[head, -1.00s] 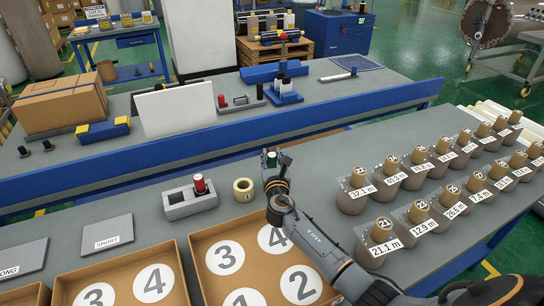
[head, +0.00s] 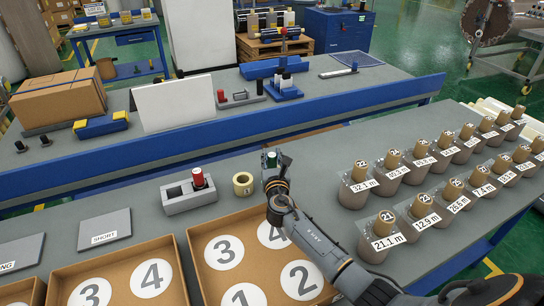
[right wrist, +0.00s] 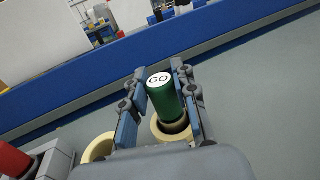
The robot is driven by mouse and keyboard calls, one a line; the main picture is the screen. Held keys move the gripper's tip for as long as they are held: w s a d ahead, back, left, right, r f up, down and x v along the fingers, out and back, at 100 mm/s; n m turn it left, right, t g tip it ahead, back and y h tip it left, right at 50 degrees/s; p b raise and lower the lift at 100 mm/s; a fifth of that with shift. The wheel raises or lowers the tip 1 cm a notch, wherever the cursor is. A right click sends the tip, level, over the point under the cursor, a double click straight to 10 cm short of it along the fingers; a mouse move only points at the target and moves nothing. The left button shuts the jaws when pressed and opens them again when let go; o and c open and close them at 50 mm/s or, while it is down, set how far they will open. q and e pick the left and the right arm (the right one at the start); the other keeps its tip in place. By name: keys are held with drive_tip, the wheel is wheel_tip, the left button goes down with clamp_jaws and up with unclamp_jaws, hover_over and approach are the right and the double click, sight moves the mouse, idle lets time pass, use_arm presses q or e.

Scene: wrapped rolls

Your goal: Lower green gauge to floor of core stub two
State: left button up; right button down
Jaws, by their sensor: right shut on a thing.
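The green gauge (right wrist: 165,101), a cylinder with a white top marked GO, is held between the two fingers of my right gripper (right wrist: 163,92). In the head view the green gauge (head: 272,159) shows small between the fingers of the right gripper (head: 276,162). Below it in the right wrist view is a cream core stub (right wrist: 171,138), presumably stub two. The gauge's lower end overlaps its dark opening; how deep it sits I cannot tell. A second cream stub, marked 1 (head: 243,184), stands to the left. My left gripper is not in view.
A grey holder block (head: 188,200) with a red gauge (head: 198,179) stands left of stub one. Brown trays with numbered circles (head: 212,220) lie in front. Several wrapped rolls (head: 381,240) stand in rows to the right. A blue rail (head: 200,148) runs behind.

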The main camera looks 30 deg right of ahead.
drive_tip(key=shift+f, duration=0.35)
drive_tip(key=c, duration=1)
unclamp_jaws()
drive_tip(key=shift+f, duration=0.1)
drive_tip(key=v, duration=1.2)
